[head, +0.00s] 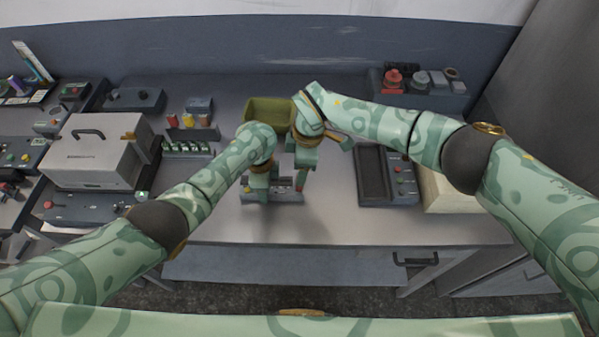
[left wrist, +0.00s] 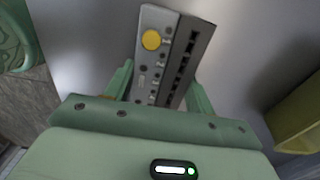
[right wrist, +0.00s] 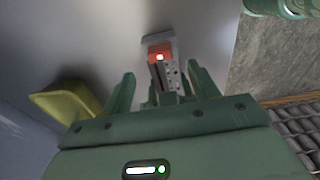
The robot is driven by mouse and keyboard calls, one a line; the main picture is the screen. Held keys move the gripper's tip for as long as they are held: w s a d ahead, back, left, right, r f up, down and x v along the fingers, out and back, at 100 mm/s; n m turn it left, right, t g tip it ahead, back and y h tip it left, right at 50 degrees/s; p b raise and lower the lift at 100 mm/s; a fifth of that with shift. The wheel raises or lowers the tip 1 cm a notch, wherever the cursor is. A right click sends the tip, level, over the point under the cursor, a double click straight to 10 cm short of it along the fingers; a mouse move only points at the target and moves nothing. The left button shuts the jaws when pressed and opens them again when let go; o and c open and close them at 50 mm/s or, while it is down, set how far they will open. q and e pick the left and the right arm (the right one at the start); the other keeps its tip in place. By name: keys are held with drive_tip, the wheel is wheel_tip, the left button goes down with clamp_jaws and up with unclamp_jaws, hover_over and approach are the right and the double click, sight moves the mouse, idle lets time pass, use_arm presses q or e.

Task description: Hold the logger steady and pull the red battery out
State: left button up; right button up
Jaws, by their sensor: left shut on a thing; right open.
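The logger (head: 284,197) is a grey box with a yellow knob, lying on the bench in front of me. My left gripper (head: 258,196) is shut on it near its left end. In the left wrist view, the logger (left wrist: 153,62) runs between the fingers. The red battery (right wrist: 160,51) sits at the logger's end in the right wrist view, with a bright white spot on it. My right gripper (right wrist: 165,90) is open, pointing down at the battery, its fingers to either side and apart from it. In the head view the fingers largely hide the battery.
An olive-green bin (head: 266,108) stands behind the grippers. A rack of small cells (head: 188,149) and a grey-white case (head: 92,155) are to the left. A dark tray panel (head: 372,176) lies to the right. The bench front is clear.

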drive_tip(key=f, duration=0.5)
drive_tip(key=shift+a+f, duration=0.2)
drive_tip(key=shift+a, duration=0.15)
drive_tip(key=c, duration=1.1)
drive_tip(key=shift+r, duration=0.1)
drive_tip(key=shift+c, duration=0.2)
drive_tip(key=shift+r, duration=0.7)
drive_tip(key=shift+r, duration=2.2)
